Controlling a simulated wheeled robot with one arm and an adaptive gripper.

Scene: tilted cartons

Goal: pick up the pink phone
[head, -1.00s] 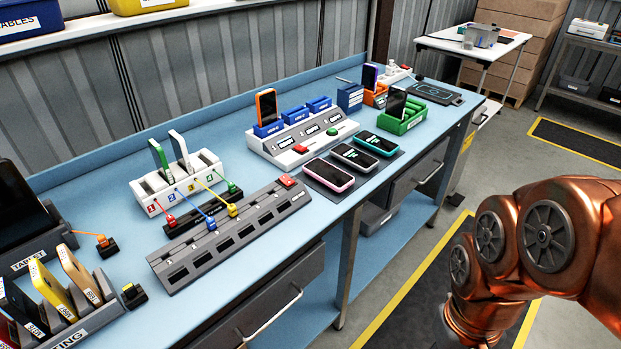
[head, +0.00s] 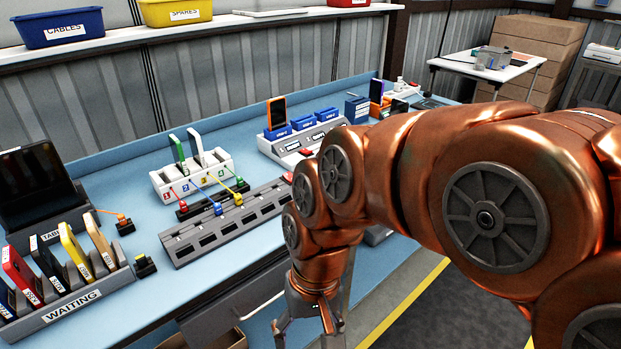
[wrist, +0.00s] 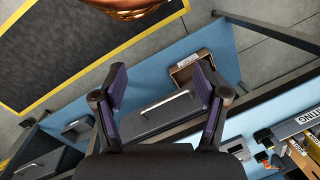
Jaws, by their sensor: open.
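The pink phone is not visible in either current view; my arm covers the part of the bench where it lay on a dark mat in the earlier head frame. My gripper (head: 305,318) hangs in front of the bench's front edge in the head view, its fingers partly cut off by the lower border. In the wrist view my gripper (wrist: 158,85) shows both fingers spread apart with nothing between them. Beyond the fingers are a drawer front and the blue lower shelf.
The blue bench carries a grey slotted strip (head: 228,229), a white numbered dock (head: 205,178) and a waiting rack (head: 70,308) with several phones. A charging console (head: 300,142) stands farther back. In the wrist view, a brown box (wrist: 187,72) rests on the shelf beside a drawer (wrist: 158,120).

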